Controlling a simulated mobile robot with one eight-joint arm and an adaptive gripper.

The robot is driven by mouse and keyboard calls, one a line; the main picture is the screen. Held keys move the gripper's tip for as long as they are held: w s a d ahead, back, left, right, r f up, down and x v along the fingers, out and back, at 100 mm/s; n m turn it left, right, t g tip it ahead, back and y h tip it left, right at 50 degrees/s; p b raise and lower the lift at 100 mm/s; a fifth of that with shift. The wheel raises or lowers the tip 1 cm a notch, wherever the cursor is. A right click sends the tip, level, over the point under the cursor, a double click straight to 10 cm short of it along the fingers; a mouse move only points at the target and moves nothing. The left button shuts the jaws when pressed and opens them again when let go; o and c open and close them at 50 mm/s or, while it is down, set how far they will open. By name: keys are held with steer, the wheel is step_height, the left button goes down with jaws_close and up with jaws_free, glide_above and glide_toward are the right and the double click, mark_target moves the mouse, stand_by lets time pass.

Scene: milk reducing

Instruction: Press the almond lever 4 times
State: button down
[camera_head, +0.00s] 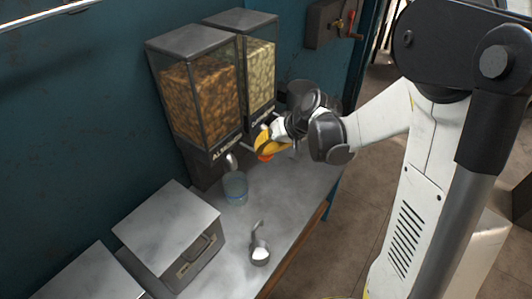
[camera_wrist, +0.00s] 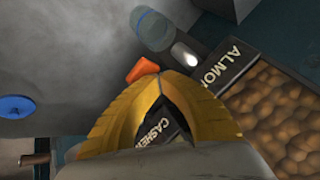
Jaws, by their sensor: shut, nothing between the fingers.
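The almond dispenser (camera_head: 200,105), full of brown nuts, stands on the counter at the left of the pair. Its label (camera_wrist: 222,66) reads in part in the wrist view. Its rounded silver lever (camera_head: 231,161) sticks out below the label, and it also shows in the wrist view (camera_wrist: 185,54). A clear bluish cup (camera_head: 235,188) stands below and in front of this lever. My gripper (camera_head: 264,152), with yellow fingers and orange tips, is shut and empty. It is right of the almond lever, in front of the cashew dispenser, and appears apart from the lever.
The cashew dispenser (camera_head: 260,72) stands right of the almond one, its label (camera_wrist: 160,128) partly behind my fingers. A scoop with white contents (camera_head: 260,254) lies nearer on the metal counter (camera_head: 291,195). Grey lidded boxes (camera_head: 168,228) stand at the left. A blue disc (camera_wrist: 14,108) shows in the wrist view.

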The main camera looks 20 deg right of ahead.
steer(key=shift+f+b, duration=0.45)
steer(key=shift+f, duration=0.1)
steer(key=shift+r, duration=0.1)
stand_by(0.5)
steer(key=shift+r+p, duration=1.25)
steer(key=shift+r, duration=0.4)
steer(key=shift+r+p, duration=1.95)
steer(key=shift+r, duration=0.6)
